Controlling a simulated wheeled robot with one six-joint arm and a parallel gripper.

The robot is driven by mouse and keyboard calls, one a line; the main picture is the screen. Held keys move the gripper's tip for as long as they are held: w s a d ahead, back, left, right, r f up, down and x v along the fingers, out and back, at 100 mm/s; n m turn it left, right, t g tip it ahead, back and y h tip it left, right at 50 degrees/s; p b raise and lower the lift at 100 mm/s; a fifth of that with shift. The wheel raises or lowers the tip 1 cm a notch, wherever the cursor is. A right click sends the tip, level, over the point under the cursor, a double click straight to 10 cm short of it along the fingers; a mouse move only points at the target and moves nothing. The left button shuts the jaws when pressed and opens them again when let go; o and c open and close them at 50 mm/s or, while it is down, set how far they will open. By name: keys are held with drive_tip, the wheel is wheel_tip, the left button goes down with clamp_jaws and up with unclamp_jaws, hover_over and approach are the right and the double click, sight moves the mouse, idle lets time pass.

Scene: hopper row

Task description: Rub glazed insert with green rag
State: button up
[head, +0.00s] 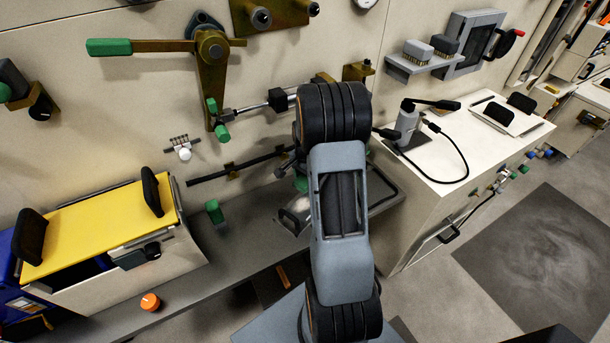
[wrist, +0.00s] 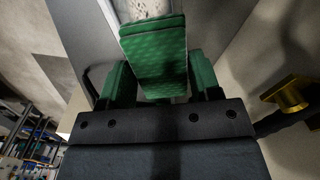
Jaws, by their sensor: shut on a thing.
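The green rag (wrist: 155,58) shows in the wrist view as a folded, patterned pad between the green fingers of my gripper (wrist: 157,85). My gripper is shut on it. Just beyond the rag, a pale speckled surface (wrist: 143,9) shows, which looks like the glazed insert. The rag's far edge overlaps it in the picture; I cannot tell whether they touch. In the head view a shiny, pale panel (head: 296,212) lies on the grey ledge beside my arm, probably the same insert. My arm hides most of the gripper and rag there.
The grey ledge (head: 245,236) runs along the wall. A yellow-topped hopper (head: 100,230) with black handles stands left, near an orange knob (head: 150,302). A green-handled lever (head: 210,75) and a black rod (head: 235,168) are on the wall. A white cabinet (head: 455,185) stands right.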

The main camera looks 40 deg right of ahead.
sight(302, 201)
drive_tip(key=f+b, duration=0.3)
drive_tip(key=f, duration=0.1)
drive_tip(key=f+b, duration=0.3)
drive_tip(key=shift+a+f, duration=0.2)
drive_tip(key=shift+f, duration=0.15)
drive_tip(key=shift+s+a+r, duration=0.15)
drive_tip(key=shift+a+r, duration=0.05)
drive_tip(key=shift+a, duration=0.35)
drive_tip(key=shift+s+a+r, duration=0.15)
drive_tip(key=shift+a+r, duration=0.05)
drive_tip(key=shift+a, duration=0.3)
drive_tip(key=shift+s+a, duration=0.25)
drive_tip(key=shift+a, duration=0.7)
drive_tip(key=shift+d, duration=0.1)
drive_tip(key=shift+w+d, duration=0.25)
drive_tip(key=shift+d, duration=0.7)
drive_tip(key=shift+f+b, duration=0.3)
drive_tip(key=shift+f, duration=0.25)
